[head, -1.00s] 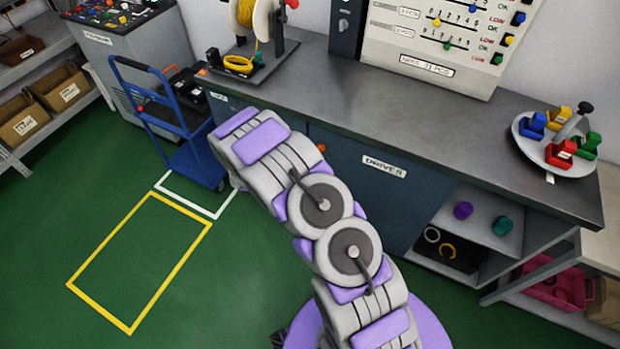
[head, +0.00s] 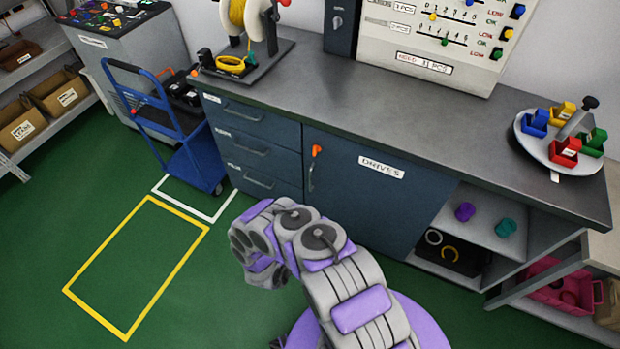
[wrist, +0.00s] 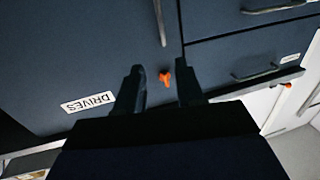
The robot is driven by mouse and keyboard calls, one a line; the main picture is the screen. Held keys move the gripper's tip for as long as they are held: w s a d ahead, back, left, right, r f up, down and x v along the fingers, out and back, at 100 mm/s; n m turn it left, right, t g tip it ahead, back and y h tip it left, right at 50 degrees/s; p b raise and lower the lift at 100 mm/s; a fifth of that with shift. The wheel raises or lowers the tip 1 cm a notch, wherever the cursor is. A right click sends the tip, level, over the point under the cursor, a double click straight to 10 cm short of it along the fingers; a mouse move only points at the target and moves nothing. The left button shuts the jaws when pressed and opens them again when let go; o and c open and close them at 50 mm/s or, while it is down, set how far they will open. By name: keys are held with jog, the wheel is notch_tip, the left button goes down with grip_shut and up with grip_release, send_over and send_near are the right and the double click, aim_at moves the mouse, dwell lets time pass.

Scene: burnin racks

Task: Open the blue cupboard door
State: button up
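The blue cupboard door (head: 365,205) with a "DRIVES" label is shut, under the grey worktop. Its vertical bar handle (head: 311,177) is near the left edge, below an orange latch (head: 316,151). The wrist view shows the door (wrist: 80,50) upside down, with the handle (wrist: 160,22) and the orange latch (wrist: 166,77). My gripper (wrist: 160,72) is open, with the latch appearing between its two dark fingers. Nothing is held, and I cannot tell the gap to the latch. In the head view my folded arm hides the gripper.
Drawers (head: 252,145) adjoin the door on the left. An open shelf (head: 480,235) with small parts is on the right. A blue trolley (head: 190,150) stands left of the drawers. The green floor (head: 140,260) is clear around the yellow outline.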

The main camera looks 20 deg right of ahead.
aim_at(310, 175)
jog(key=x, duration=1.6)
jog(key=shift+w+a+b, duration=0.1)
jog(key=shift+a+b, duration=0.05)
jog(key=shift+b, duration=0.25)
jog(key=shift+w, duration=0.4)
jog(key=shift+d, duration=0.2)
grip_shut()
